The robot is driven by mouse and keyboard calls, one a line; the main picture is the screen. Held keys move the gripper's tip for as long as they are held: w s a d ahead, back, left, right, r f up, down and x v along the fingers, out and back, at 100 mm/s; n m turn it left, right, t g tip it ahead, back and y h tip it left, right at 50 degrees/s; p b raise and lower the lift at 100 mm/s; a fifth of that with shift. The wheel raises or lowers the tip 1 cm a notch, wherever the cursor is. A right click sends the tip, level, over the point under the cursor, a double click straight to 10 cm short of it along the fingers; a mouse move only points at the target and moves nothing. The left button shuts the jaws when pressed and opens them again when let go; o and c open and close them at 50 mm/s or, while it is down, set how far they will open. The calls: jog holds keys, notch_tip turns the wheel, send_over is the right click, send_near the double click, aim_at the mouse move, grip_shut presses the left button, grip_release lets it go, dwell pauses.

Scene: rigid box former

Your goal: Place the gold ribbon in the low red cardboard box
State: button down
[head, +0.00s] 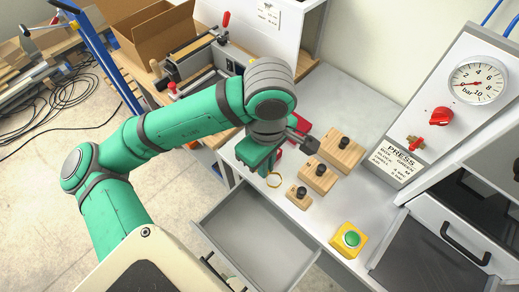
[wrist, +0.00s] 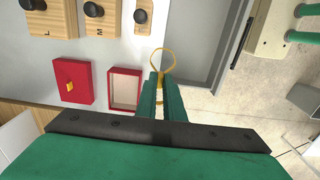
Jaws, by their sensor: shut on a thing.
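The gold ribbon (wrist: 163,52) is a thin loop at the tips of my gripper (wrist: 160,76) in the wrist view. My gripper is shut on it, and the loop sticks out beyond the fingers. In the head view the ribbon (head: 273,186) shows below my gripper (head: 266,171), near the counter's front edge. A low red box (wrist: 125,70) with a pale inside lies open and looks empty, left of the fingers in the wrist view. In the head view my gripper hides most of it.
A red panel (wrist: 72,94) with a gold mark, perhaps a lid, lies left of the box. Wooden blocks (head: 346,156) with black knobs stand close by. An open grey drawer (head: 255,240) juts out in front. A yellow-and-green button (head: 351,239) sits to the right.

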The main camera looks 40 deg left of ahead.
jog(key=w+a+f, duration=0.8)
jog(key=shift+w+a+f, duration=0.2)
jog(key=shift+w+a, duration=0.05)
jog(key=shift+w, duration=0.15)
jog(key=shift+w+a+f, duration=0.15)
jog(key=shift+a+f, duration=0.1)
jog(key=shift+f, duration=0.2)
jog(key=shift+a+f, duration=0.2)
jog(key=shift+f, duration=0.95)
jog(key=shift+w+f, duration=0.15)
jog(key=shift+f, duration=0.4)
jog(key=shift+f, duration=0.15)
jog(key=c, duration=1.9)
grip_release()
jog(key=shift+o, duration=0.2)
